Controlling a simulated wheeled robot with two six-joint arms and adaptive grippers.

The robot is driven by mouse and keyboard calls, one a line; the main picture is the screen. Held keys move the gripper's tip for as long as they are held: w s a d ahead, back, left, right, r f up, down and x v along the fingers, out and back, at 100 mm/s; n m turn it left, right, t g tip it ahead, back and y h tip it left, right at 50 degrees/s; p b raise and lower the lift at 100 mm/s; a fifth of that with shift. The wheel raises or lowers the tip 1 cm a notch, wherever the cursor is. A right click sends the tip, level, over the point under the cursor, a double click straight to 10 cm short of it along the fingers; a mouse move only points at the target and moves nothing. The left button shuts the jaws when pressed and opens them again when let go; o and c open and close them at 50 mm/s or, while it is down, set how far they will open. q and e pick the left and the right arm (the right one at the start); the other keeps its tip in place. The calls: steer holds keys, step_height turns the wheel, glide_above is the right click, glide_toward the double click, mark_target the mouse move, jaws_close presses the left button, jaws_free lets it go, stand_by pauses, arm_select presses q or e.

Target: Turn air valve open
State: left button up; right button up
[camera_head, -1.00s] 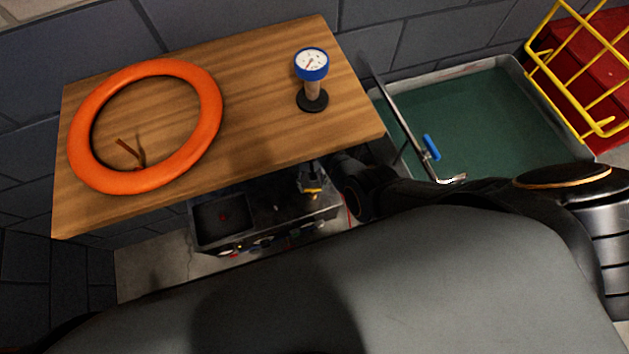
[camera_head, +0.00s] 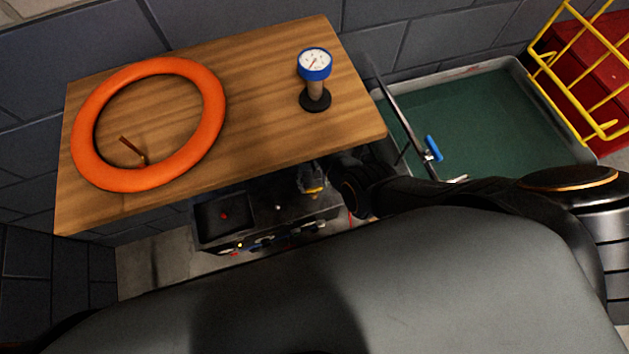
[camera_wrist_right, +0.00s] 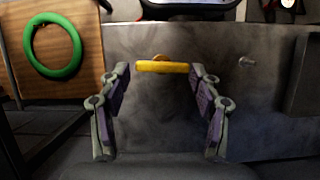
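A yellow bar-shaped handle (camera_wrist_right: 162,67), which looks like the air valve's handle, lies crosswise on a grey metal surface (camera_wrist_right: 250,110) in the right wrist view. A brass-coloured round part shows just behind its middle. My right gripper (camera_wrist_right: 163,78) is open, with one finger beyond each end of the handle and visible gaps. In the head view the yellow handle (camera_head: 314,190) shows small beside my right gripper (camera_head: 309,178), over the dark box below the bench. My left gripper is not in view.
A wooden bench top (camera_head: 250,100) carries an orange ring (camera_head: 215,95) and a blue gauge (camera_head: 315,66). A green tray (camera_head: 480,120), a rod with a blue grip (camera_head: 433,148) and a yellow rack (camera_head: 575,65) stand right. A green ring (camera_wrist_right: 72,60) shows in the wrist view.

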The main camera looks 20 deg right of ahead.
steer(key=shift+o, duration=1.2)
steer(key=v, duration=1.2)
steer(key=shift+w, duration=0.15)
